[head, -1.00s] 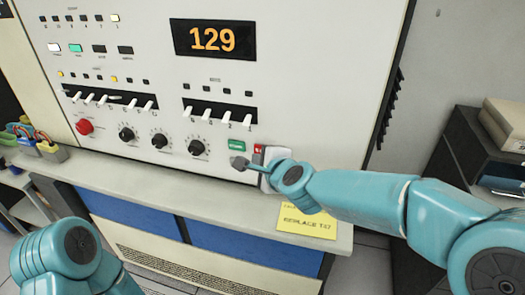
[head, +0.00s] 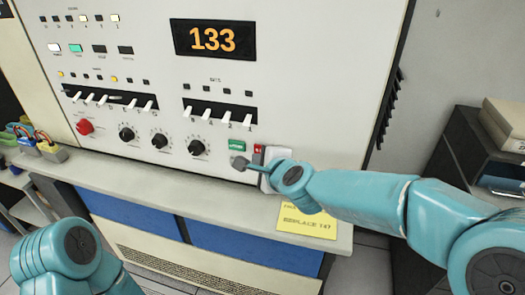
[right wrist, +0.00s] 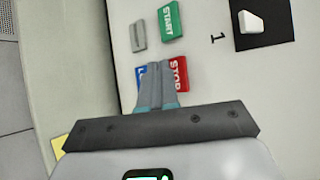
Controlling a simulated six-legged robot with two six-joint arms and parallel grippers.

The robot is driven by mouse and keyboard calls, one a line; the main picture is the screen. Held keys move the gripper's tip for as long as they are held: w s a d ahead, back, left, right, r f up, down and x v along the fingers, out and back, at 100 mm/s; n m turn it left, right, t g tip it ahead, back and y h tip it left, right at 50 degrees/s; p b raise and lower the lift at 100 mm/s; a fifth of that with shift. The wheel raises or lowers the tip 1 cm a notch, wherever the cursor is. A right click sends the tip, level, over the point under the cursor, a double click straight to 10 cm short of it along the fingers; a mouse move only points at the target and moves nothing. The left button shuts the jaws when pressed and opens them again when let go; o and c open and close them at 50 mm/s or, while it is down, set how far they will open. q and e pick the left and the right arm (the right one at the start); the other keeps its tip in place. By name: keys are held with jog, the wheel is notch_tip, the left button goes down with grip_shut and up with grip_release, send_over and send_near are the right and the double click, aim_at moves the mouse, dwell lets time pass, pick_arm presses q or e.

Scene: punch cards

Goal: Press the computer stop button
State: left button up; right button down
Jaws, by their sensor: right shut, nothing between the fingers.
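The red STOP button (head: 258,149) is on the cream computer panel, to the right of the green START button (head: 236,145). In the right wrist view, the STOP button (right wrist: 180,74) is just right of my right gripper's shut, empty fingers (right wrist: 156,68), which overlap its left edge. A blue button (right wrist: 139,77), partly hidden, is on their other side. In the head view, my right gripper (head: 247,165) is close to the panel, below the STOP button. I cannot tell whether it touches anything. My left gripper is out of view.
A red round knob (head: 84,127), black dials (head: 196,148) and white switches (head: 228,116) are on the panel. An orange display (head: 213,39) reads 133. A pale ledge (head: 170,185) runs below, with a yellow note (head: 306,225) near its right end.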

jog(key=shift+w, duration=0.2)
dwell(0.4)
jog(key=shift+w+d, duration=0.15)
jog(key=shift+w, duration=0.05)
jog(key=shift+w+d, duration=0.1)
jog(key=shift+w, duration=0.3)
dwell(0.6)
jog(key=shift+s, duration=0.1)
jog(key=shift+s+a, duration=0.25)
jog(key=shift+s, duration=0.45)
jog(key=shift+s+a+b, duration=0.1)
jog(key=shift+s+a, duration=0.15)
jog(key=shift+s, duration=0.55)
jog(key=shift+s+a+b, duration=0.15)
jog(key=shift+s+a, duration=0.15)
jog(key=shift+s, duration=0.5)
jog(key=shift+s+a+b, duration=0.1)
jog(key=shift+s+a, duration=0.15)
jog(key=shift+s, duration=0.55)
